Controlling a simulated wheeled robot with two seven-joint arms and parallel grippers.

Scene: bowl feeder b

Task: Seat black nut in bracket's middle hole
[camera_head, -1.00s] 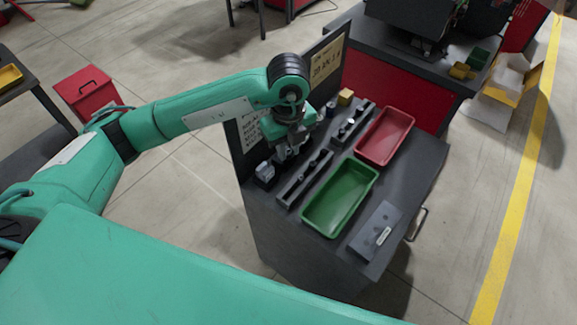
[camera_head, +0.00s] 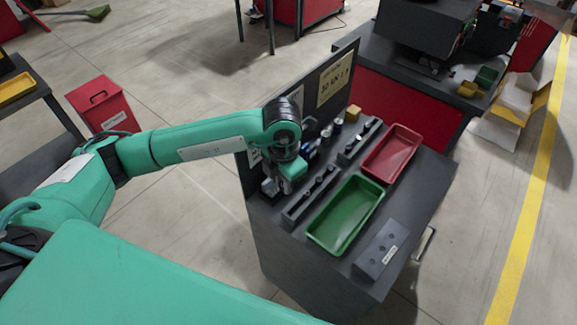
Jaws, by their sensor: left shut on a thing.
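My left gripper (camera_head: 272,186) is low at the left end of the dark bench top, left of the near dark rail. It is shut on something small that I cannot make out. The black nut is not distinguishable in this view. A grey plate with small dark holes and a white label, likely the bracket (camera_head: 371,262), lies at the bench's near right corner, well apart from the gripper. My right gripper is not in view.
A green tray (camera_head: 316,232) and a red tray (camera_head: 416,143) lie on the bench. Two dark rails with pegs, the near one (camera_head: 290,217) and the far one (camera_head: 346,157), stand left of them. A dark upright panel (camera_head: 307,92) rises behind the gripper. A yellow block (camera_head: 353,114) is at the far end.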

